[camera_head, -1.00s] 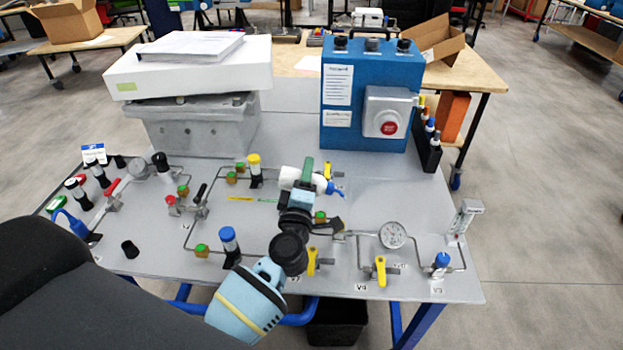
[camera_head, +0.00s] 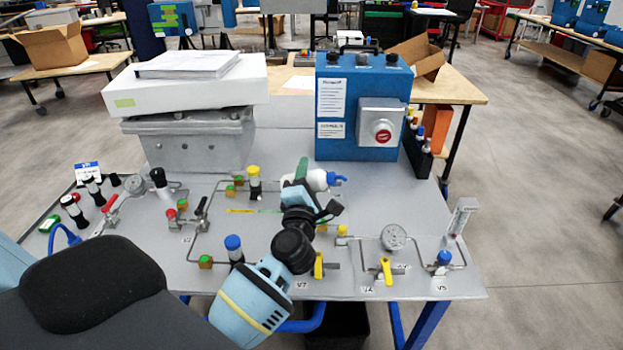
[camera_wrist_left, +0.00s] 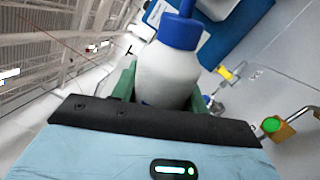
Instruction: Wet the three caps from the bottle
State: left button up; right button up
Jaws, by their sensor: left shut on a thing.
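A white bottle (camera_head: 318,179) with a blue cap and nozzle is held tilted, nearly lying, above the panel, its nozzle to the right. My left gripper (camera_head: 303,177) has green fingers and is shut on it; the wrist view also shows the bottle (camera_wrist_left: 163,76) between the fingers. Small brass fittings with green tops, perhaps the caps, stand on the pipework: one at front left (camera_head: 205,262), one at left (camera_head: 183,204) and one behind the middle (camera_head: 230,191). Another shows in the wrist view (camera_wrist_left: 271,125). My right gripper is out of view.
The grey panel table (camera_head: 430,205) carries pipes, a gauge (camera_head: 394,237), yellow valve handles (camera_head: 385,270) and blue-topped parts (camera_head: 233,248). A blue control box (camera_head: 345,105) with a red button stands behind. A white box (camera_head: 190,92) with papers is at back left.

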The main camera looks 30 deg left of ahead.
pick_arm(q)
jog(key=n, duration=0.2)
jog(key=n+b, duration=0.1)
jog(key=shift+f+n+h+b, duration=0.2)
jog(key=shift+n+h+b, duration=0.1)
jog(key=shift+n+h, duration=0.1)
jog(key=n+b, duration=0.1)
jog(key=n, duration=0.2)
jog(key=shift+r+h, duration=0.1)
jog(key=shift+h, duration=0.3)
jog(key=shift+r+n+g+h+p, duration=0.3)
jog(key=shift+r+n+h+p, duration=0.15)
jog(key=shift+n+p, duration=0.7)
jog(key=shift+n+h+p, duration=0.55)
jog(key=shift+n+p, duration=0.4)
jog(key=shift+p, duration=0.05)
jog(key=shift+f+n, duration=0.3)
jog(key=shift+n, duration=0.1)
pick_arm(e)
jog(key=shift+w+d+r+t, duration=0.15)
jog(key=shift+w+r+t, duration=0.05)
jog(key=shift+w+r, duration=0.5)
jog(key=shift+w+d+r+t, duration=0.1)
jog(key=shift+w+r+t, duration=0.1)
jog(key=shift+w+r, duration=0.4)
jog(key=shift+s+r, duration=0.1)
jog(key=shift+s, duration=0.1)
